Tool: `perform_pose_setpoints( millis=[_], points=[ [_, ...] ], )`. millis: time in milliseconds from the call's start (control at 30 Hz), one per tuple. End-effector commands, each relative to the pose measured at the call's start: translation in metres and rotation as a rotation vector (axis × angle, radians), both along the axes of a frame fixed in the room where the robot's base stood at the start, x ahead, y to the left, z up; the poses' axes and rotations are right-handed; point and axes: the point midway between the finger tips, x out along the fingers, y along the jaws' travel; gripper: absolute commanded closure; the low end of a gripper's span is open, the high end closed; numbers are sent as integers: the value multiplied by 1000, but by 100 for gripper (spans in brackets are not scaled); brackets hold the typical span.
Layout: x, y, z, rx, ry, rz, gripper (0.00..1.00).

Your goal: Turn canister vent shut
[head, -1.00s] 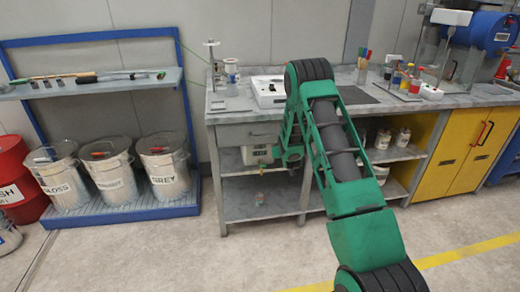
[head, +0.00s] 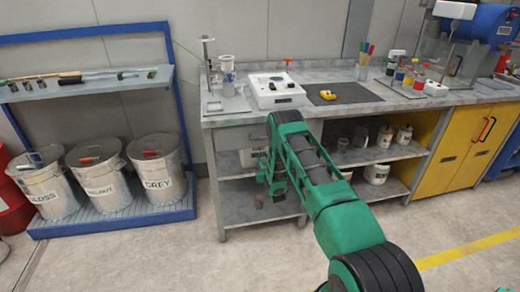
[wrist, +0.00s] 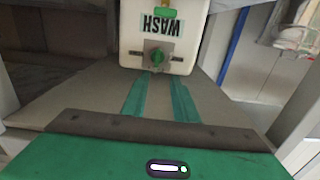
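Which of these is the vent I cannot tell. In the head view the canister (head: 250,158) stands on the bench's upper shelf, partly hidden by my arm. My gripper (wrist: 162,82) is open, its two green fingers apart and pointing at the knob. The fingertips seem just short of it; contact is unclear.
The bench top (head: 225,119) is above the shelf, with a white instrument box (head: 275,91) on it. Jars and small containers (head: 385,137) stand on the shelf to the right. A blue rack (head: 110,217) with several buckets is at left.

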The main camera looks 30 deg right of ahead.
Motion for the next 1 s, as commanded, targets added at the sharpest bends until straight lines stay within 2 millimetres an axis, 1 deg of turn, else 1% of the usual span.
perform_pose_setpoints(
  millis=[167, 300, 433, 600, 800, 1000],
  points=[
    [20, -15, 0, -2, -1, -8, 73],
    [44, -27, 0, -2, -1, -12, 73],
    [63, -36, 0, -2, 0, -16, 73],
    [82, -42, 0, -2, 0, -16, 73],
    [93, -46, 0, -2, 1, -17, 73],
    [94, -46, 0, -1, 1, -17, 73]
  ],
)
